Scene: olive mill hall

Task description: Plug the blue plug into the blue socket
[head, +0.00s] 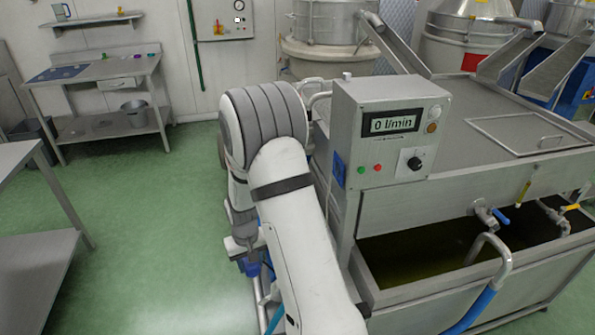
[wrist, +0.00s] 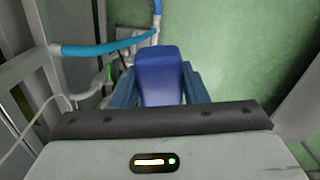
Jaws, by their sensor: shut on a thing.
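The blue plug (wrist: 160,72) sits between the two fingers of my gripper (wrist: 160,88) in the wrist view, and the fingers are shut on it. In the head view my gripper (head: 243,250) hangs low on the left side of the steel machine, partly hidden by my arm. A bit of the blue plug (head: 252,268) shows below it. The blue socket (head: 338,170) is on the left side face of the grey control box (head: 385,140), higher up and to the right. Plug and socket are apart. The socket cannot be made out in the wrist view.
The steel tank (head: 480,245) with dark liquid, taps and a blue hose (head: 470,312) stands at the right. A blue pipe (wrist: 105,46) runs near the plug in the wrist view. Green floor (head: 150,220) is open to the left, with a steel table (head: 40,255) at the left edge.

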